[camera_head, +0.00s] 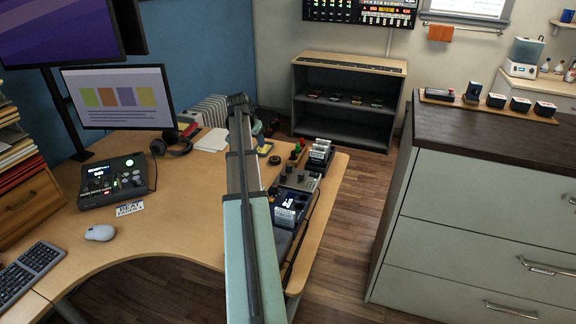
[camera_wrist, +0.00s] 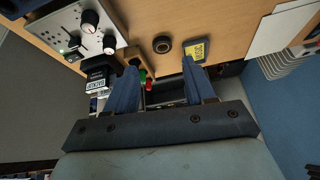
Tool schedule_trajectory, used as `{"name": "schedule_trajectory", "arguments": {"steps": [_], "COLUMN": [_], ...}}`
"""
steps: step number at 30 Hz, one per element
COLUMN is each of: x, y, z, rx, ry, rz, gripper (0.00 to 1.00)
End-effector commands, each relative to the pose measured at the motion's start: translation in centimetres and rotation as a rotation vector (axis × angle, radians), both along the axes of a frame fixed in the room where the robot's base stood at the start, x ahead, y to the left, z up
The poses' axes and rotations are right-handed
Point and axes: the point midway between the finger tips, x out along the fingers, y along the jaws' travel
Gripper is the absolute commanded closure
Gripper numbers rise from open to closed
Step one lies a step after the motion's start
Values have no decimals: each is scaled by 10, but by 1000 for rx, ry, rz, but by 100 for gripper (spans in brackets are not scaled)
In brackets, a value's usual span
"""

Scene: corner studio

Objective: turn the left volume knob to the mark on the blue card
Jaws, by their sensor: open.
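A grey panel (camera_wrist: 68,30) with two black knobs shows at the upper left of the wrist view. One knob (camera_wrist: 89,20) is near the top edge; the other knob (camera_wrist: 109,43) is lower right. In the head view the panel (camera_head: 303,180) sits on the desk's right wing, partly behind my arm. I cannot tell which knob is the left volume knob, nor read their pointers. A small yellow card with a dark edge (camera_wrist: 196,50) lies on the desk; no blue card is clearly identifiable. My gripper (camera_wrist: 159,64) is open and empty, beside the panel, not touching the knobs.
Red and green pieces (camera_wrist: 147,78) show between my fingers, beyond them. A black ring (camera_wrist: 162,44) lies on bare desk. A dark device with white labels (camera_head: 288,210) stands near the panel.

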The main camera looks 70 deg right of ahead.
Motion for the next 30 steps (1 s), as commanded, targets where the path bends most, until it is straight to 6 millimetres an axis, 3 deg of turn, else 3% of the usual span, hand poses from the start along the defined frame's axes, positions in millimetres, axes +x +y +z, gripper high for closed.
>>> {"name": "schedule_trajectory", "arguments": {"steps": [1,3,9,17,30], "x": [-25,-50,-93,-101,-107], "y": [-6,-11,-17,-24,-51], "z": [-2,-4,-6,-20,-89], "rx": [16,37,73,81,81], "ry": [14,29,54,60,60], "rz": [-30,-61,-113,-121,-120], "gripper": [46,46,46,46,46]}}
